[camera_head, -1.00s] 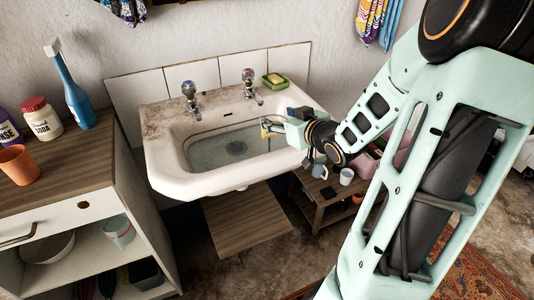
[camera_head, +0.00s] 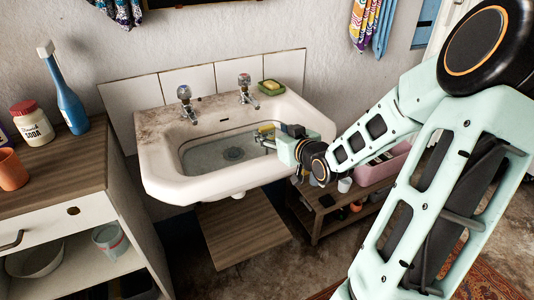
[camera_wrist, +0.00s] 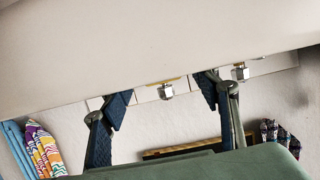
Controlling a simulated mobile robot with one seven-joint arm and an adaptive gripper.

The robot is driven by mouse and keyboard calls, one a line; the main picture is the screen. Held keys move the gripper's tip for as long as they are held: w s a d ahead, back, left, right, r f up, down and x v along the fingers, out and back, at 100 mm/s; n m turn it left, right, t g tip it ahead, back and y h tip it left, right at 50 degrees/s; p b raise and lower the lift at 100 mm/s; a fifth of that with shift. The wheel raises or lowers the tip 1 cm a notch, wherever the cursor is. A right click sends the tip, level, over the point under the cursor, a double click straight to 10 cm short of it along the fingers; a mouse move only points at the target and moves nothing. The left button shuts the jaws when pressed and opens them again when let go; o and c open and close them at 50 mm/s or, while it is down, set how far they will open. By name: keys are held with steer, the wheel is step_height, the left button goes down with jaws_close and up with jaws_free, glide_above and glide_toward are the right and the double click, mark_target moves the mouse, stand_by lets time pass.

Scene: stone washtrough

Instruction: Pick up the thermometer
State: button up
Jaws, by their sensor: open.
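The white sink (camera_head: 228,187) stands against the tiled wall and has clear water in its basin. My gripper (camera_head: 264,138) is over the right part of the basin, pointing left, with its fingers apart. In the wrist view my two dark fingers (camera_wrist: 162,96) are spread with nothing seen held between them. A small yellow thing (camera_head: 266,127) shows right by the fingers in the head view. It is too small to tell whether it is the thermometer. I cannot make out a thermometer for sure in either view.
Two taps (camera_head: 185,95) (camera_head: 245,82) rise at the sink's back edge. A wooden cabinet (camera_head: 60,175) with bottles stands left. A low wooden table (camera_head: 335,215) is below my arm.

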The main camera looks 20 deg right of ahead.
mark_target(268, 132)
steer(key=x, duration=0.2)
steer(key=b+x, duration=0.1)
steer(key=shift+w+a+f, duration=0.1)
steer(key=shift+w+f, duration=0.2)
steer(key=shift+f, duration=0.05)
steer(key=shift+r, duration=0.1)
jaws_close()
